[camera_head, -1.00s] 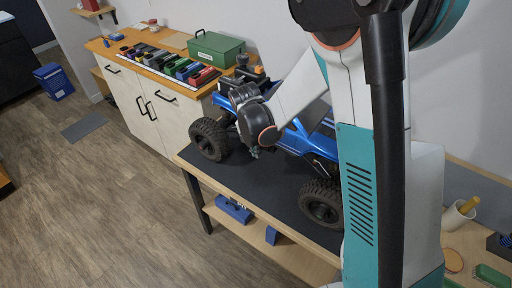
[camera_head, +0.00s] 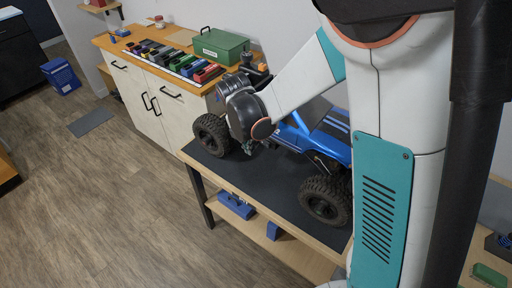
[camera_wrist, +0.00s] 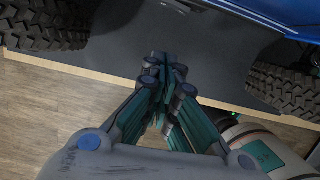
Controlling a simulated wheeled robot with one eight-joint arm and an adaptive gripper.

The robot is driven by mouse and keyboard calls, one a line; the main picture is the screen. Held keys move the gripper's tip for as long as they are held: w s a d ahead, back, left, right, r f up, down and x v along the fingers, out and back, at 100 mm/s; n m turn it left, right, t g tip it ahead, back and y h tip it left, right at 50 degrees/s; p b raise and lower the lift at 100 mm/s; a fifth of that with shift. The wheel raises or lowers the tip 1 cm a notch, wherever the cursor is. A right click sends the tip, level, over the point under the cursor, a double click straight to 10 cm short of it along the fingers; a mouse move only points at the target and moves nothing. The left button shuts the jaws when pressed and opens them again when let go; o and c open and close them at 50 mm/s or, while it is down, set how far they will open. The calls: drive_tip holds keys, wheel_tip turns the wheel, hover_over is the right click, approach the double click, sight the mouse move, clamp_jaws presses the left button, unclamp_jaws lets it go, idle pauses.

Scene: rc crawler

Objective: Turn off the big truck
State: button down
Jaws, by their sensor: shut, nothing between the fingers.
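The big truck is a blue crawler (camera_head: 331,134) with large black knobby tires, standing on a dark-topped bench (camera_head: 253,182) in the head view. My arm covers its middle. In the wrist view, its blue body side (camera_wrist: 285,12) shows at the top right, with a tire at each side. My gripper (camera_wrist: 165,68) is shut and empty, its fingertips over the dark bench top between the two tires. It appears apart from the truck body. In the head view the fingers are mostly hidden by my wrist beside the truck. No power switch can be made out.
A wooden-topped cabinet (camera_head: 145,95) behind holds a green toolbox (camera_head: 220,46) and a row of small colored cars (camera_head: 177,62). Blue items (camera_head: 236,206) lie on the bench's lower shelf.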

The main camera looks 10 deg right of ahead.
drive_tip(key=p+v, duration=0.1)
drive_tip(key=v, duration=0.4)
drive_tip(key=shift+a+r, duration=0.1)
drive_tip(key=shift+r, duration=0.05)
drive_tip(key=s+d+r+m+t, duration=0.1)
drive_tip(key=s+d+r+m, duration=0.2)
drive_tip(key=s+m, duration=0.3)
drive_tip(key=s+d+r+m+t+y, duration=0.1)
drive_tip(key=s+d+r+m+t, duration=0.1)
drive_tip(key=s+r+m, duration=0.4)
drive_tip(key=s+d+r+m+t+y, duration=0.1)
drive_tip(key=s+d+r+m+t, duration=0.1)
drive_tip(key=s+m, duration=0.6)
wheel_tip(320, 180, up, 2)
drive_tip(key=d+m, duration=0.1)
drive_tip(key=m, duration=0.5)
drive_tip(key=shift+d+r, duration=0.2)
drive_tip(key=shift+d, duration=0.2)
